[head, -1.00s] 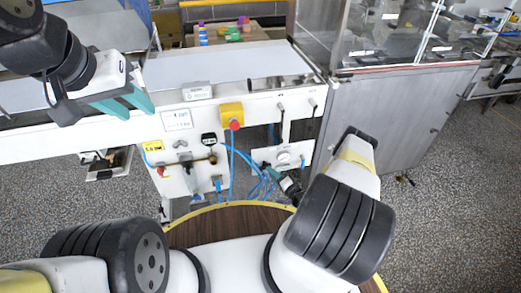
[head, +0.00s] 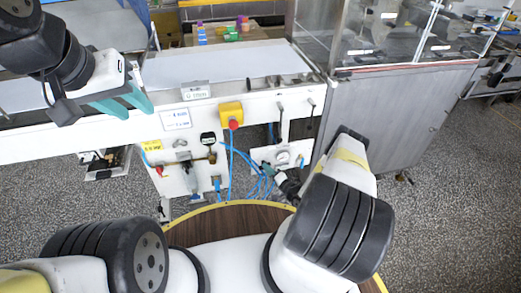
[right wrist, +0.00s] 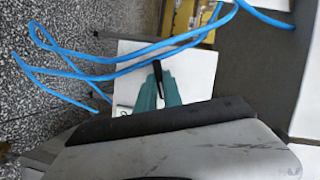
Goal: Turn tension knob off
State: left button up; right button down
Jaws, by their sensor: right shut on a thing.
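My right gripper (right wrist: 158,90) has its teal fingers shut on a slim black knob (right wrist: 158,70) in front of a white panel (right wrist: 125,75). In the head view this gripper (head: 272,174) is small and reaches the lower part of the white control box, just below a round pale dial (head: 283,158). The held knob is mostly hidden there by the fingers and wrist. My left gripper (head: 128,101) hangs over the left end of the machine, with its teal fingers apart and empty.
A yellow box with a red button (head: 232,119) is on the machine front. Blue hoses (head: 231,175) hang beside the right gripper and loop close to its fingers. A grey cabinet (head: 400,125) stands to the right. Colored blocks (head: 233,33) lie at the back.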

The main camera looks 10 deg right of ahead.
jog(key=shift+a+r+n+g+h, duration=0.15)
jog(key=shift+n+g+h, duration=0.1)
jog(key=shift+n+h, duration=1.1)
jog(key=shift+a+n+g+h, duration=0.2)
jog(key=shift+n+h, duration=0.45)
jog(key=shift+n, duration=1.25)
jog(key=shift+a+r+n+g+h, duration=0.1)
jog(key=shift+n+g+h, duration=0.15)
jog(key=shift+n+h, duration=1.1)
jog(key=shift+n+y, duration=0.35)
jog(key=shift+n, duration=0.15)
jog(key=c, duration=1.5)
grip_release()
